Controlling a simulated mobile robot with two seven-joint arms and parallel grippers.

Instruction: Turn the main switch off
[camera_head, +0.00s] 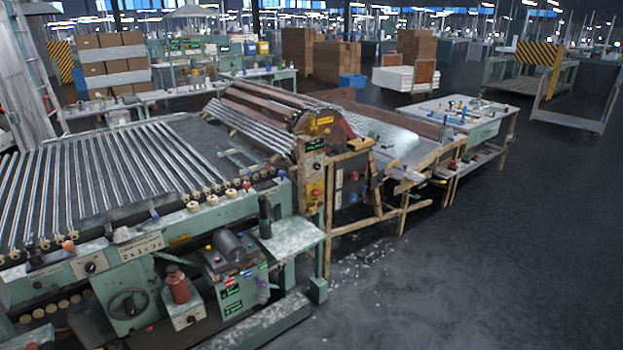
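Neither of my grippers shows in the head view. No switch can be picked out with certainty as the main switch at this size. A narrow control panel (315,188) with a yellow part and a reddish control sits on the wooden post at the machine's corner. To its right, a dark control box (351,180) carries a small red knob and other small controls. Lower left, a control unit (232,285) with small coloured labels sits on the green machine. The on or off position of these controls is too small to tell.
The green machine with a bed of glass tubes (110,185) fills the left. A small shelf (291,234) juts from its front corner. A sloped table (385,135) and a workbench (470,113) stand behind. The dark floor (480,270) at the right is open, with white shards near the machine.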

